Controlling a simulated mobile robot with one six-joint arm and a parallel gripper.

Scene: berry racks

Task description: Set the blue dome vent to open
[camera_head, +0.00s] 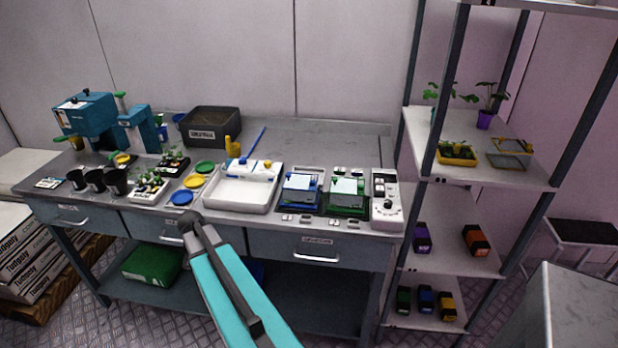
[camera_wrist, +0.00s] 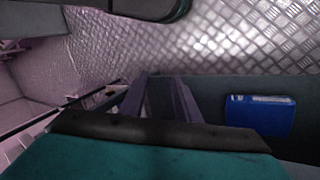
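The blue-based dome (camera_head: 302,190) stands on the bench, right of the white tray and left of the green-based dome. It has a clear grey lid; the setting of its vent is too small to tell. My teal arm reaches up from the bottom of the head view, in front of the bench, and ends in a dark joint. I cannot make out my gripper's fingers in the head view. The dome does not show in the wrist view.
The green-based dome (camera_head: 346,196) stands close beside the blue one, with a white control box (camera_head: 385,198) to its right. The white tray (camera_head: 241,194) is at the left. A shelf rack (camera_head: 466,180) stands right of the bench. A blue box (camera_wrist: 259,116) shows in the wrist view.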

